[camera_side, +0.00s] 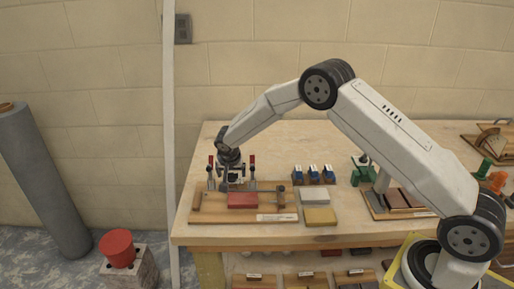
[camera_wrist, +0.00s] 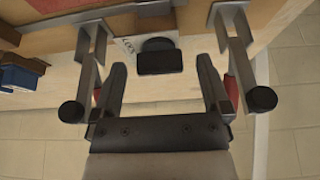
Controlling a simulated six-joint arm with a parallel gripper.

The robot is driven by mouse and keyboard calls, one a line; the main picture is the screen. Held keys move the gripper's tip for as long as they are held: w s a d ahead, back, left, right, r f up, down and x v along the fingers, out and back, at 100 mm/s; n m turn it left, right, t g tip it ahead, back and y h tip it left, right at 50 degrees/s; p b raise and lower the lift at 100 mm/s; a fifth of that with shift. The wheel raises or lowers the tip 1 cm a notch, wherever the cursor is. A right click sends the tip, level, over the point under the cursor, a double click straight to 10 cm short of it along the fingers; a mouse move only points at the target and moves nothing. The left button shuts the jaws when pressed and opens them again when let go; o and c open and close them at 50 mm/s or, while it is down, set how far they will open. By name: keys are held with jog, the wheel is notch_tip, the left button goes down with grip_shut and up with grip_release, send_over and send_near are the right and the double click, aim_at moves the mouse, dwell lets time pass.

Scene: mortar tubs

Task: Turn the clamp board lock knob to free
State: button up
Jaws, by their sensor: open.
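The clamp board (camera_side: 270,217) lies on the left part of the bench, with a red block (camera_side: 243,200) on it and two upright clamps with red handles behind the block. A black lock knob (camera_wrist: 159,57) shows in the wrist view on a pale plate (camera_wrist: 128,44) with partly hidden lettering. My gripper (camera_wrist: 161,66) is open, its two dark fingers either side of the knob and apart from it. In the side view my gripper (camera_side: 233,180) is over the board's back edge between the clamps; the knob is hidden there.
Metal clamp arms with black round ends (camera_wrist: 260,99) stand just outside both fingers. Grey and yellow blocks (camera_side: 320,216) lie right of the board, blue-topped items (camera_side: 313,172) behind them. Bare bench (camera_side: 275,140) lies at the back.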

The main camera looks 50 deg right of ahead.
jog(key=c, duration=1.3)
jog(key=shift+n, duration=0.4)
jog(key=shift+d+n+t+y, duration=0.1)
jog(key=shift+n+t+y, duration=0.5)
jog(key=shift+n, duration=1.2)
jog(key=shift+n+y, duration=1)
jog(key=shift+n, duration=1.3)
jog(key=shift+d+n+y, duration=0.15)
jog(key=shift+n+y, duration=0.75)
jog(key=shift+n, duration=1.3)
jog(key=shift+n+g+y, duration=0.6)
jog(key=shift+n+y, duration=0.1)
jog(key=shift+n, duration=1.6)
